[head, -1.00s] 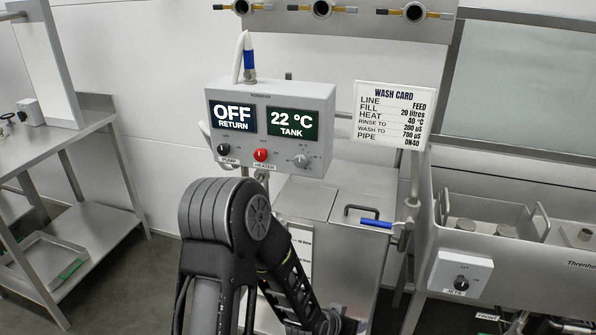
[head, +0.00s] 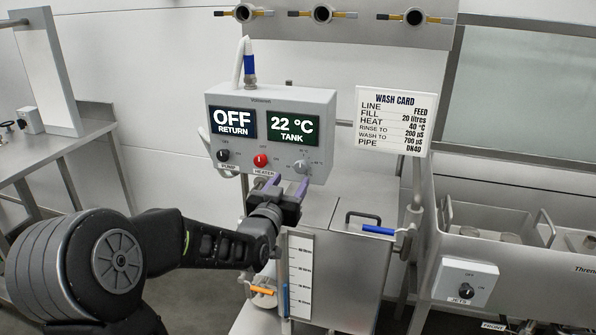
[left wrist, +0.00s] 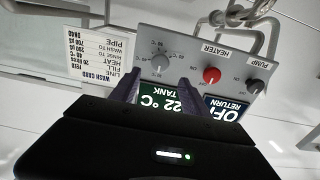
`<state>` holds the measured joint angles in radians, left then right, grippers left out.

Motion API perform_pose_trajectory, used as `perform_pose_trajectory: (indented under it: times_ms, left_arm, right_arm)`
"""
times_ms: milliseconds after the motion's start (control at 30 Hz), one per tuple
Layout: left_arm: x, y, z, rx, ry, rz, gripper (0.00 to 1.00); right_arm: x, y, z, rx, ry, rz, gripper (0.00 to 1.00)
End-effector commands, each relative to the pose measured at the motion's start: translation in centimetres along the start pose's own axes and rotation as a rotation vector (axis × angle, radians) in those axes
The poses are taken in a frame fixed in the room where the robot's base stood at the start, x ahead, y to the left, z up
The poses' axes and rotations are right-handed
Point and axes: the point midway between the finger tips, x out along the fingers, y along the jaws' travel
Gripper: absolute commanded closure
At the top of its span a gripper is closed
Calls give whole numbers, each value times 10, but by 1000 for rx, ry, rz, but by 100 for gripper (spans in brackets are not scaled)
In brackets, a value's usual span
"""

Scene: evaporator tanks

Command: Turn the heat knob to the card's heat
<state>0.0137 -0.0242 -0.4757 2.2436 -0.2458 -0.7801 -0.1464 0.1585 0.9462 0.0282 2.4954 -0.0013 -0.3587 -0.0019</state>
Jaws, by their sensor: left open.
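The grey control box (head: 270,110) shows OFF RETURN and 22 °C TANK on its displays. The grey heat knob (head: 301,166) is at the lower right of its face, beside the red heater switch (head: 260,160). In the left wrist view the knob (left wrist: 160,63) appears upside down with a printed scale around it. The wash card (head: 394,122) reads HEAT 40 °C. My left gripper (head: 287,184) is open and empty, just below and in front of the knob, with its purple fingers (left wrist: 160,88) pointing at the box. I see no contact with the knob. My right gripper is not in view.
A black pump knob (head: 222,155) sits at the box's lower left. Below are the steel tank with a lid handle (head: 362,216), a blue-handled valve (head: 378,230) and a level scale (head: 300,275). A jets switch box (head: 466,282) is at the right.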

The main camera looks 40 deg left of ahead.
Motion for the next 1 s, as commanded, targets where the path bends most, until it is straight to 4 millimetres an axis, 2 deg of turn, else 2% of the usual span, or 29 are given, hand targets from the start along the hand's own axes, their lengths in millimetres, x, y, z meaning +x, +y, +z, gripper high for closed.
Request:
perform_pose_trajectory:
  times_ms: [300, 500, 800, 1000]
  left_arm:
    - [47, 1, 0, 4, -2, 1, 46]
    - [68, 1, 0, 3, -1, 1, 46]
    - [70, 0, 0, 1, 0, 1, 46]
    - [70, 0, 0, 1, 0, 1, 61]
  right_arm:
    - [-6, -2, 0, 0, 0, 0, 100]
    - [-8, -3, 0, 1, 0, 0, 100]
    - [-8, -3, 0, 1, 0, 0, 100]
    - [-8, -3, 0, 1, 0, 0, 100]
